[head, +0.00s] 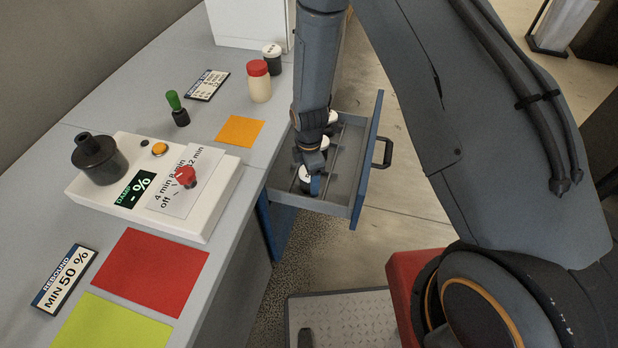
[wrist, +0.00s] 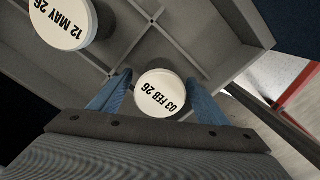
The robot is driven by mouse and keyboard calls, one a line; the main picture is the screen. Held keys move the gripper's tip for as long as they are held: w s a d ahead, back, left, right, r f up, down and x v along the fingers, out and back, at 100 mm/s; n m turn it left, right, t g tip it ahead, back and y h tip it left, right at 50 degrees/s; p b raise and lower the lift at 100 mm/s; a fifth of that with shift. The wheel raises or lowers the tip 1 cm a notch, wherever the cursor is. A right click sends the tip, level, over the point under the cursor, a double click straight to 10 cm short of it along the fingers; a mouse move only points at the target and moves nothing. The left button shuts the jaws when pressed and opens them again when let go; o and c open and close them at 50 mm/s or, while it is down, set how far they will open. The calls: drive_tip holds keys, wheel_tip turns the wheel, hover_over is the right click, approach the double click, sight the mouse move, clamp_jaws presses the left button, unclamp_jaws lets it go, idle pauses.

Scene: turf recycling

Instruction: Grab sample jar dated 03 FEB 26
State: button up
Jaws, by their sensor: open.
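The sample jar dated 03 FEB 26 (wrist: 160,93) shows its white lid in the wrist view, between the two blue fingers of my gripper (wrist: 167,92). The fingers are apart, one on each side of the lid; I cannot tell whether either touches it. Another jar, dated 12 MAY 26 (wrist: 62,20), stands in a neighbouring compartment at the upper left. In the head view my gripper (head: 312,182) points down into the open drawer (head: 345,190), beside a white-lidded jar (head: 305,174). The arm partly hides the jars there.
The grey drawer has low divider walls and a black handle (head: 382,152).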

drive_tip(key=shift+f, duration=0.5)
drive_tip(key=c, duration=1.2)
